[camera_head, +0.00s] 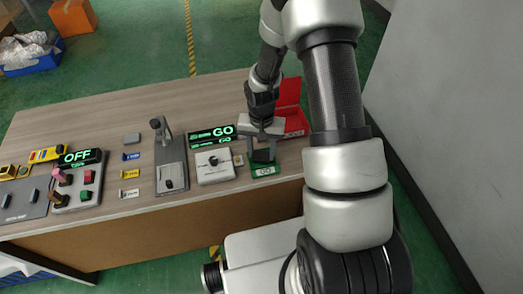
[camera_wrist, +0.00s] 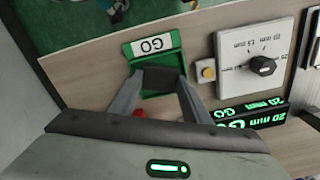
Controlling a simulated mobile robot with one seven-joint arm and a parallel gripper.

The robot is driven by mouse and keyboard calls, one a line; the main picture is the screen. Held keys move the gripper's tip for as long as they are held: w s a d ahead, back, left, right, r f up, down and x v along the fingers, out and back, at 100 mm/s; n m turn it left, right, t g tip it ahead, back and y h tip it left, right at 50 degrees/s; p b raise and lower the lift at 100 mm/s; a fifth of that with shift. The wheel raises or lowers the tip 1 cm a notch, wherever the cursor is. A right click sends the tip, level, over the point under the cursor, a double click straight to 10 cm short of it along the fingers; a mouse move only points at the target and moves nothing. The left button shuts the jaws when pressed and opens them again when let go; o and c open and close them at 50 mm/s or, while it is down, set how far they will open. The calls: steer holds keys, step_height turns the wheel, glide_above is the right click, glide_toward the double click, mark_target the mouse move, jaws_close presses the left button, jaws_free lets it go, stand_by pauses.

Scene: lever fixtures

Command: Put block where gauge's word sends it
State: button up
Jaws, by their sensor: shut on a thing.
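A dark block (camera_head: 263,156) is between the fingers of my gripper (camera_head: 261,146), over the green tray (camera_head: 265,171) labelled GO. In the wrist view the block (camera_wrist: 161,80) sits between the two fingertips (camera_wrist: 160,84), within the outline of the green tray (camera_wrist: 176,57); I cannot tell whether it touches the tray floor. The gauge's display (camera_head: 212,135) shows GO in green, and in the wrist view it (camera_wrist: 255,113) reads 20 mm GO upside down. A white dial box (camera_head: 215,166) with a black knob stands left of the tray.
A red open box (camera_head: 291,107) stands behind my gripper. A small yellow button (camera_wrist: 207,71) is between tray and dial box. Farther left are a lever fixture (camera_head: 171,165), several tags and a panel with an OFF display (camera_head: 80,158). A grey wall (camera_head: 450,110) rises at the right.

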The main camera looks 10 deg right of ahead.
steer(key=o, duration=0.8)
steer(key=shift+f, duration=0.1)
steer(key=shift+w+r+p, duration=0.1)
steer(key=shift+r+p, duration=0.2)
steer(key=shift+r, duration=0.1)
step_height(320, 180, up, 11)
step_height(320, 180, up, 17)
steer(key=n+t, duration=0.2)
steer(key=t, duration=0.1)
glide_above(261, 156)
steer(key=s, duration=0.5)
steer(key=shift+s+d+r+n+t, duration=0.1)
steer(key=shift+s+r+n+t, duration=0.35)
steer(key=shift+s+r, duration=1.45)
steer(key=shift+s+a+r+n+t, duration=0.1)
steer(key=shift+s+r+n+t, duration=0.3)
steer(key=shift+s+r, duration=1.5)
steer(key=shift+s+d+r+n+t, duration=0.1)
steer(key=shift+s+r+n+t, duration=0.6)
steer(key=shift+s, duration=2.15)
